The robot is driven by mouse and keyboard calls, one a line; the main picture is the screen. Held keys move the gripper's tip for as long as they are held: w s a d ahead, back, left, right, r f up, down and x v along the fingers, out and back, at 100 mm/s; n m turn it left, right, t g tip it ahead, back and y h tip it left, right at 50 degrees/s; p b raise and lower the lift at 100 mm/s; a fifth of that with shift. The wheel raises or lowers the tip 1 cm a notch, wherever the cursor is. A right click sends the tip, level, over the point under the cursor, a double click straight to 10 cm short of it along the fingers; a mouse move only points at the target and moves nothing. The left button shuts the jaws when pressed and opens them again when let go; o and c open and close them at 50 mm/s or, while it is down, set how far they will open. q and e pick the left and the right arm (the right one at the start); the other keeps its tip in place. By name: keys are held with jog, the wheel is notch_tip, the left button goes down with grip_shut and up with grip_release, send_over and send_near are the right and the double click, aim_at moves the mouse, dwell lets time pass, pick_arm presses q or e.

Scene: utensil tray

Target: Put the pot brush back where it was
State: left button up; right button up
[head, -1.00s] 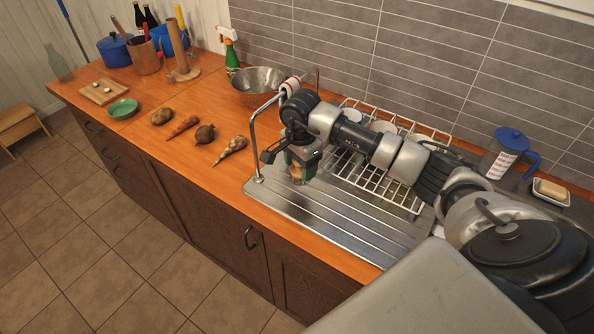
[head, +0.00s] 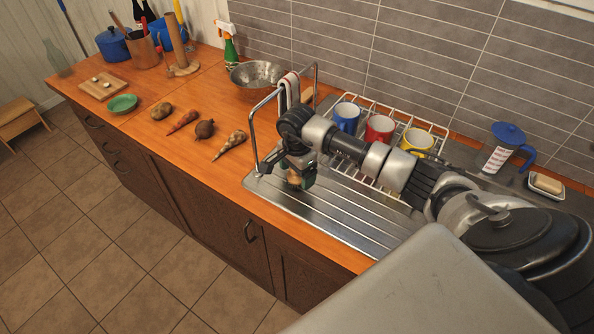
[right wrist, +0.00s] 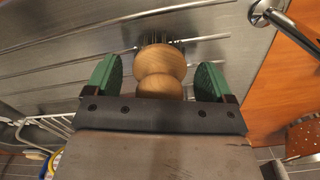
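The pot brush has a round wooden knob (right wrist: 160,72) with dark bristles beyond it. It is at the steel draining board (head: 345,215), bristles towards the board; in the head view its knob (head: 294,180) is mostly hidden by my gripper. My right gripper (right wrist: 160,80) is around the brush, with one green finger on each side of the knob and a visible gap on both sides. It is open. The same gripper also shows in the head view (head: 298,174), low over the left part of the board. My left gripper is not in view.
A white wire rack (head: 405,115) behind holds blue (head: 346,118), red (head: 379,130) and yellow (head: 416,141) mugs. A steel bowl (head: 258,77) and several vegetables lie to the left.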

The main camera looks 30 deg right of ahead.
jog(key=shift+r, duration=0.45)
notch_tip(320, 180, up, 11)
jog(key=b, duration=0.3)
jog(key=shift+f+b, duration=0.2)
jog(key=shift+b, duration=0.1)
jog(key=shift+r, duration=0.4)
